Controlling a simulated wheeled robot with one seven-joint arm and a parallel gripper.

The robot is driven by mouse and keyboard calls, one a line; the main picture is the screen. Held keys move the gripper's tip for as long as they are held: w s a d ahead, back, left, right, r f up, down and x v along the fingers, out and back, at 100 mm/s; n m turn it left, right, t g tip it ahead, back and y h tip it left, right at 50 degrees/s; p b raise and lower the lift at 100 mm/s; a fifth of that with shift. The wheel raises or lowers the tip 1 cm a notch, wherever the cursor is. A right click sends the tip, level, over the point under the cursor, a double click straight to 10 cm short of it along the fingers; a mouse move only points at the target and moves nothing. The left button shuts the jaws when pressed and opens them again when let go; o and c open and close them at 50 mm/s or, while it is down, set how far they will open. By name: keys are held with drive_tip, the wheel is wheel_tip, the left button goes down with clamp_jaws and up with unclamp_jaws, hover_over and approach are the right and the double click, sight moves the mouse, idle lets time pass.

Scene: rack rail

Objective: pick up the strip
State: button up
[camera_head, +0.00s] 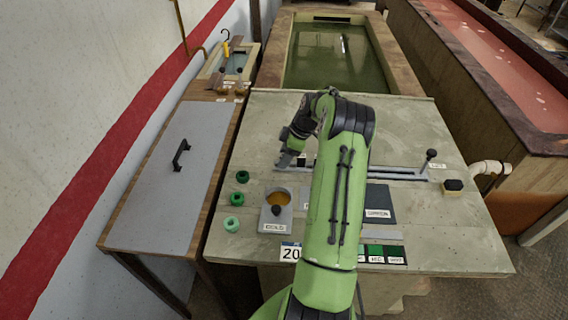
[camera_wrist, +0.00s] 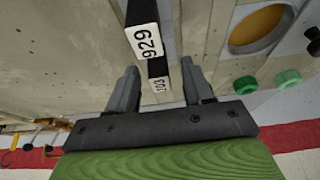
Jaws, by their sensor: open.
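A dark strip (camera_wrist: 142,10) bearing white number labels, one reading 929, shows in the wrist view, running between my fingers from the top of the picture. I cannot tell whether it is one piece or two. My gripper (camera_wrist: 159,66) is open, with one finger on each side of the strip's lower end. No contact between fingers and strip is visible. In the head view my gripper (camera_head: 287,157) is low over the worktop near the left end of a grey rail (camera_head: 400,173); my arm covers the middle of that rail.
The worktop (camera_head: 400,125) also holds a dish with orange contents (camera_head: 279,198), green round pieces (camera_head: 242,177) to the left, a dark panel (camera_head: 379,204) and a black-topped block (camera_head: 453,186) at right. A green-watered tank (camera_head: 335,60) stands behind. The worktop's back is clear.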

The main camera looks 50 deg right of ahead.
drive_tip(key=shift+w+f, duration=0.15)
drive_tip(key=shift+f, duration=0.3)
clamp_jaws()
drive_tip(key=shift+r, duration=0.2)
wheel_tip(320, 180, up, 18)
drive_tip(key=p, duration=0.2)
drive_tip(key=shift+f, duration=0.15)
